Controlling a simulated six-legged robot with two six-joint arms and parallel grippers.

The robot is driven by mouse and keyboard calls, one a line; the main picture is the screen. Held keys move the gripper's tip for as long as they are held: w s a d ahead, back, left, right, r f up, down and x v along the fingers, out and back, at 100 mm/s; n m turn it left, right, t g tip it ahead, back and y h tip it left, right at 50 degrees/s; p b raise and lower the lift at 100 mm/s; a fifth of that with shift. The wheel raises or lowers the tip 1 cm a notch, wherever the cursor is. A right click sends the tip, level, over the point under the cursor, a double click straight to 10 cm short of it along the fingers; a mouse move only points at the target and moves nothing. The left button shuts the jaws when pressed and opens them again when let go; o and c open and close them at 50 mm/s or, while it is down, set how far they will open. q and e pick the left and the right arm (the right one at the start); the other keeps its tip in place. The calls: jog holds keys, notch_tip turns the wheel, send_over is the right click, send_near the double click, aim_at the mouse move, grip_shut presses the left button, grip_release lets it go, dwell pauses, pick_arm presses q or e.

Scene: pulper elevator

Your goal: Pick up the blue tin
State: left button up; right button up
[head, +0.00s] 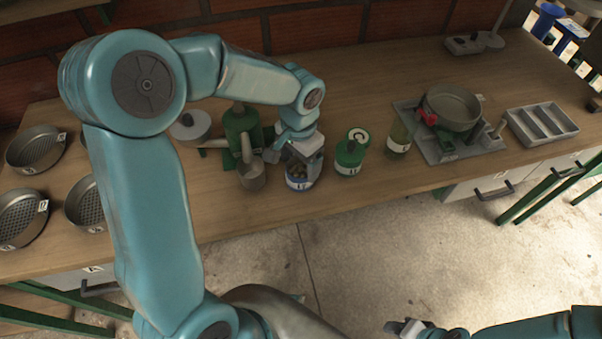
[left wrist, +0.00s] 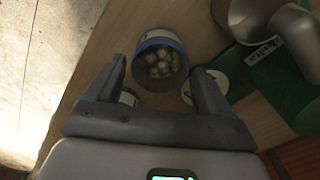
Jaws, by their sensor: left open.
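The blue tin (head: 298,182) stands upright near the table's front edge, with a white label on its side. In the left wrist view the tin (left wrist: 160,62) has a blue rim and an open top, and pale round pieces lie inside. My left gripper (head: 296,150) is open above the tin and hides part of its top. In the left wrist view its fingers point toward the tin, one on each side; contact cannot be made out. My right gripper (head: 404,327) is low at the bottom edge, away from the table, its jaws unclear.
A green pulper (head: 240,128) with a metal cup (head: 251,177) stands left of the tin. A green tin (head: 349,157) and an olive container (head: 399,138) stand to the right. Beyond are a pan (head: 452,107) and a grey tray (head: 541,125). Round sieves (head: 36,148) sit at left.

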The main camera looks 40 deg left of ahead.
aim_at(300, 172)
pick_arm(q)
notch_tip(300, 172, down, 5)
jog(key=shift+w+r, duration=0.1)
jog(key=shift+w, duration=0.05)
jog(key=shift+c, duration=0.3)
jog(key=c, duration=0.7)
notch_tip(300, 172, up, 20)
jog(key=shift+r+p, duration=0.1)
jog(key=shift+p, duration=0.75)
